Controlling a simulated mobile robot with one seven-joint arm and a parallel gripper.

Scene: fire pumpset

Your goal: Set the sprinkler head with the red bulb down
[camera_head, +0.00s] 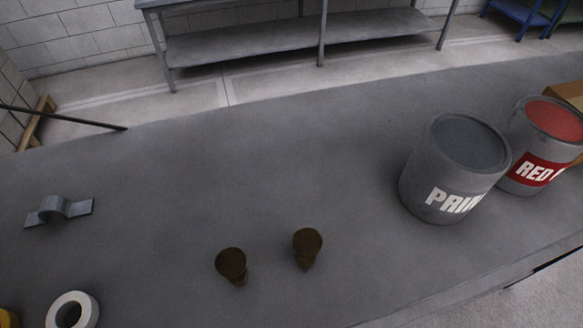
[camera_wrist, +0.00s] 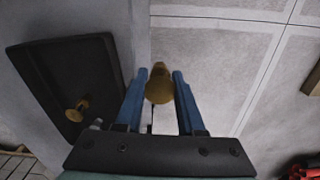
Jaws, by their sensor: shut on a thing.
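My gripper (camera_wrist: 160,78) shows in the wrist view with two blue fingers. It is shut on a brass sprinkler head (camera_wrist: 159,88), with its round end facing the camera. No bulb colour can be made out on it. Another brass sprinkler head (camera_wrist: 77,110) is in a black tray (camera_wrist: 42,62) to the left of my gripper. In the head view, two dark brass sprinkler heads stand apart on the grey table (camera_head: 180,180), one on the left (camera_head: 231,264) and one on the right (camera_head: 307,244). My gripper is outside the head view.
A grey paint can (camera_head: 440,165) and a red-labelled can (camera_head: 535,150) stand at the table's right. A metal bracket (camera_head: 57,209) and a white tape roll (camera_head: 72,310) lie at the left. The table's middle is clear. The wrist view shows pale floor (camera_wrist: 215,60) beyond my fingers.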

